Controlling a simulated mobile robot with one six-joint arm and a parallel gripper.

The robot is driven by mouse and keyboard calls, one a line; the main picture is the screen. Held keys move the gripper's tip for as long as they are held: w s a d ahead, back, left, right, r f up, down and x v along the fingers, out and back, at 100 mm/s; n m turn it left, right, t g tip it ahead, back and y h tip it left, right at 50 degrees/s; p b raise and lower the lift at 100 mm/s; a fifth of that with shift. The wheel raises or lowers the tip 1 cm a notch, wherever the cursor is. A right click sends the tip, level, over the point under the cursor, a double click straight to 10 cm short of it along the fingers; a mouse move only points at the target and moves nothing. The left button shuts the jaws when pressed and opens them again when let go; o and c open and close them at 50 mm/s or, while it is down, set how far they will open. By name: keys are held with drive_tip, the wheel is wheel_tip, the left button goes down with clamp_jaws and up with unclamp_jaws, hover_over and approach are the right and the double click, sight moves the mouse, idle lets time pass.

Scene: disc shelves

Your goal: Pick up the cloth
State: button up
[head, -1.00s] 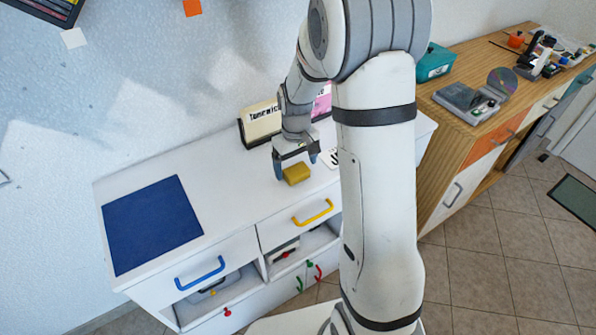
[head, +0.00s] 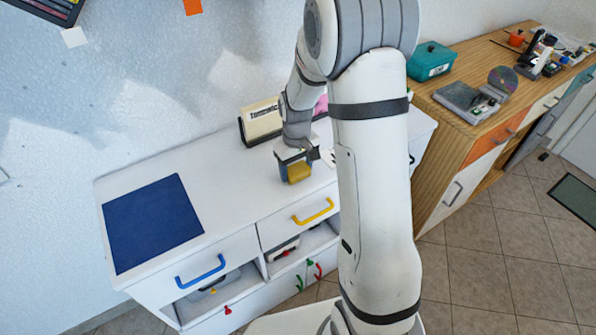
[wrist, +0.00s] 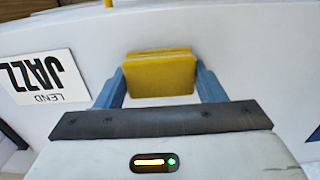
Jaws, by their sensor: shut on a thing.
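The cloth (head: 299,172) is a small yellow folded pad. It is between the fingers of my gripper (head: 296,170), above or at the white cabinet top near its front edge; I cannot tell whether it touches the surface. In the wrist view the yellow cloth (wrist: 160,74) sits between the two blue fingers of my gripper (wrist: 160,82), which are shut on it. My arm hides part of the cabinet top to the right.
A dark blue mat (head: 152,222) lies on the left of the white cabinet top (head: 228,180). A cream box (head: 262,122) stands behind my gripper. A "JAZZ LEND" card (wrist: 45,77) lies beside it. A wooden cabinet (head: 452,130) with several items stands at right.

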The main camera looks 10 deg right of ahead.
sight(297, 168)
drive_tip(key=shift+r, duration=0.1)
wheel_tip(297, 168, up, 10)
drive_tip(key=shift+f, duration=0.1)
idle(0.4)
